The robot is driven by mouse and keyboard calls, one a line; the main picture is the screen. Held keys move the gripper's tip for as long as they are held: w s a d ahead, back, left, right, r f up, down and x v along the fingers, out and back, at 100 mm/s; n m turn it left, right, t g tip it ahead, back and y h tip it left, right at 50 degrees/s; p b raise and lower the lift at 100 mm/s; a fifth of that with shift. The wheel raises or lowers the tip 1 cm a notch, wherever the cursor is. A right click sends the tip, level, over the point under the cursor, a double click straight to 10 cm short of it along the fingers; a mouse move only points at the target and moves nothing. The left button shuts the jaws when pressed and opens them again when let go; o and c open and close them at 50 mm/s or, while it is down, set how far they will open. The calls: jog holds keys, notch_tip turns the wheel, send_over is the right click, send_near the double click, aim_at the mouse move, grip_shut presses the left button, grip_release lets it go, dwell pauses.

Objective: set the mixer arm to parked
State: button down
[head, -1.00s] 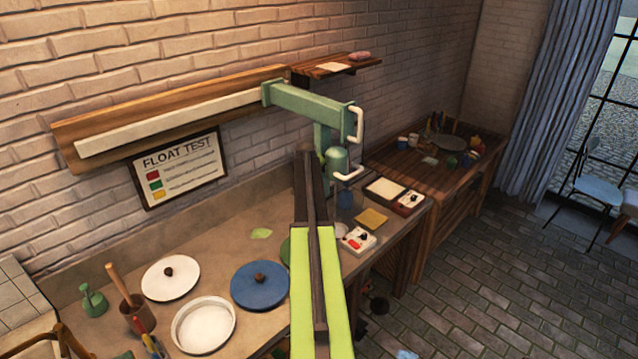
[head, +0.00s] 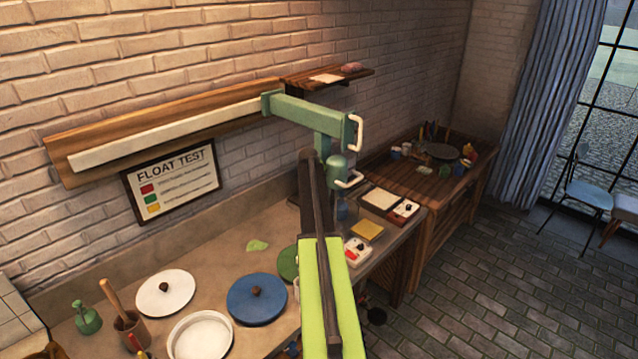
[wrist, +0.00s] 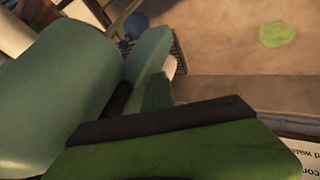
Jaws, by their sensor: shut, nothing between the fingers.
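The green mixer arm (head: 300,112) reaches out from the right end of a long pale rail (head: 180,132) on the wall. A white handle (head: 359,133) is at its outer end. Its rounded green head (head: 338,166) hangs below, with a second white handle (head: 350,180). My gripper (head: 309,158) is just left of the head in the head view; its fingertips are hard to make out there. In the wrist view a large green rounded surface (wrist: 60,85), likely the mixer head, fills the left side, close by. My gripper is shut and holds nothing. Contact with the mixer cannot be told.
The bench below holds a blue lid (head: 257,299), a white lid (head: 165,293), a white dish (head: 200,336) and a white switch box (head: 358,251). A small shelf (head: 330,77) is above the mixer arm. A wooden side table (head: 420,178) stands beyond.

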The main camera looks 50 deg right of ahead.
jog(key=s+a+r+p, duration=0.3)
jog(key=a+r+p, duration=0.4)
jog(key=a+p, duration=0.1)
jog(key=shift+s+a+r, duration=0.2)
jog(key=shift+a+r, duration=0.2)
jog(key=shift+a, duration=0.05)
